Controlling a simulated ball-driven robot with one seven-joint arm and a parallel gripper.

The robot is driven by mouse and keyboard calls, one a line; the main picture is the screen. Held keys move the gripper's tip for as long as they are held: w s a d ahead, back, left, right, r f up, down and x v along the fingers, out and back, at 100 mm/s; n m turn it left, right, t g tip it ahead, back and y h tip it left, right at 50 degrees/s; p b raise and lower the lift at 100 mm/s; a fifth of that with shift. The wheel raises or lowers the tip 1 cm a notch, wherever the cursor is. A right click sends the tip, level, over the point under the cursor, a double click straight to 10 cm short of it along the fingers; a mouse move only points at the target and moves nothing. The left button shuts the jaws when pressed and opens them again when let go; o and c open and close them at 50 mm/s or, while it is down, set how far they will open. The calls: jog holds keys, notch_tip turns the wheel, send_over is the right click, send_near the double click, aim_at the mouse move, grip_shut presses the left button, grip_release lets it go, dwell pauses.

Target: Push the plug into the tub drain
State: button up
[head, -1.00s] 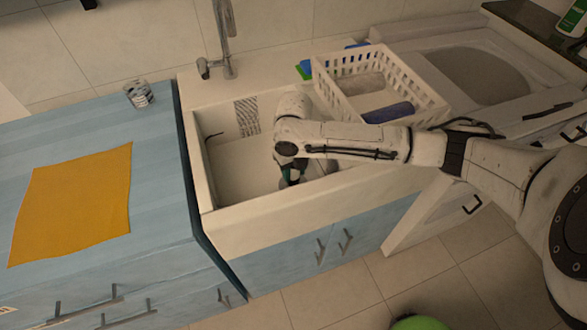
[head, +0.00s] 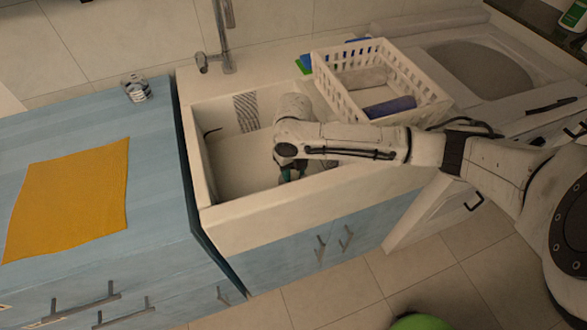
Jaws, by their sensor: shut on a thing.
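The white tub (head: 232,180) is a deep sink set in the counter under a metal tap. My arm reaches over its front right rim, and my gripper (head: 290,174) points down inside it. Only a small dark and teal part of the gripper shows below the wrist. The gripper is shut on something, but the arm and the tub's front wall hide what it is. I cannot make out the plug or the drain. A dark curved line (head: 213,132) lies against the tub's left wall.
A white basket (head: 330,85) with rolled cloths stands right of the tub, close behind my forearm. The metal tap (head: 222,50) rises behind the tub. A blue counter (head: 160,150) on the left holds an orange cloth (head: 75,200) and a small glass (head: 137,88).

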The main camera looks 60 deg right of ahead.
jog(key=shift+f, duration=0.35)
jog(key=o, duration=1.1)
jog(key=shift+o, duration=0.2)
jog(key=shift+r, duration=0.15)
notch_tip(320, 180, up, 11)
jog(key=shift+f, duration=0.2)
